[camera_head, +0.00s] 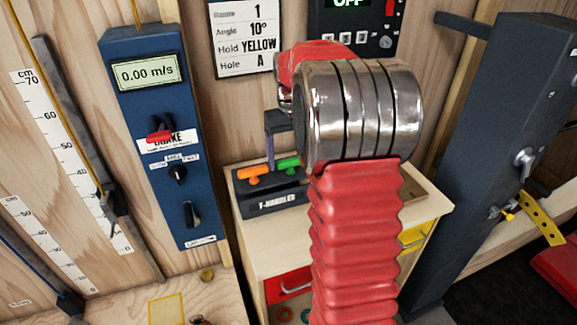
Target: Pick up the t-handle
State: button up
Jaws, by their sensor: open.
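A dark rack (272,205) labelled for T-handles stands on a small wooden cabinet. An orange T-handle (254,174) lies at its left and a green T-handle (287,163) at its right. Part of my gripper (271,150) shows as a dark, downward-pointing piece above the rack, left of my chrome wrist. It is open, with its tips close above or behind the handles; I cannot tell if they touch. My red-sleeved arm and wrist hide the rest of the gripper and the area right of the rack.
A blue panel (152,110) with a speed display and knobs stands at the left. A tall dark post (500,150) stands at the right. The cabinet (270,245) has a red drawer (290,286) and a yellow drawer (413,240). A card (243,38) hangs behind.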

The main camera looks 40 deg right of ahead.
jog(key=shift+c, duration=0.3)
jog(key=c, duration=0.9)
